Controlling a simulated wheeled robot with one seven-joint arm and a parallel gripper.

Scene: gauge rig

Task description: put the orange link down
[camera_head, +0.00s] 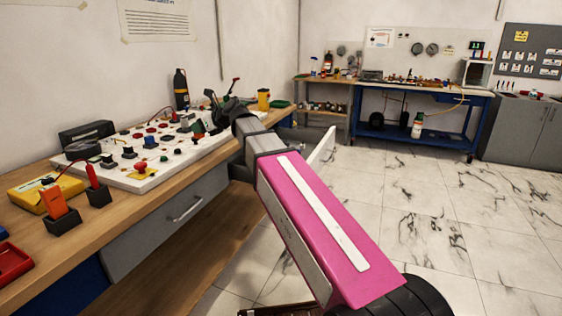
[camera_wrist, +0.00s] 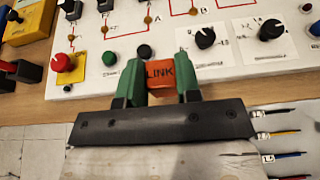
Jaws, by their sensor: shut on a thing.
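The orange link (camera_wrist: 161,74), marked LINK, is between the two green fingers of my gripper (camera_wrist: 160,78) in the wrist view. The fingers are shut on it. They hold it over the front edge of the white board (camera_wrist: 215,72), and I cannot tell how high above it. In the head view my gripper (camera_head: 222,105) reaches over the far right part of the white board (camera_head: 150,185). The link is not clear to me there, as the gripper and wrist hide that spot.
The board carries several knobs, sockets and a red button on a yellow base (camera_wrist: 66,64). Coloured leads (camera_wrist: 285,133) hang at the front right. On the wooden bench (camera_head: 125,215) an orange block (camera_head: 60,200) and a red probe (camera_head: 93,178) stand in dark holders.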

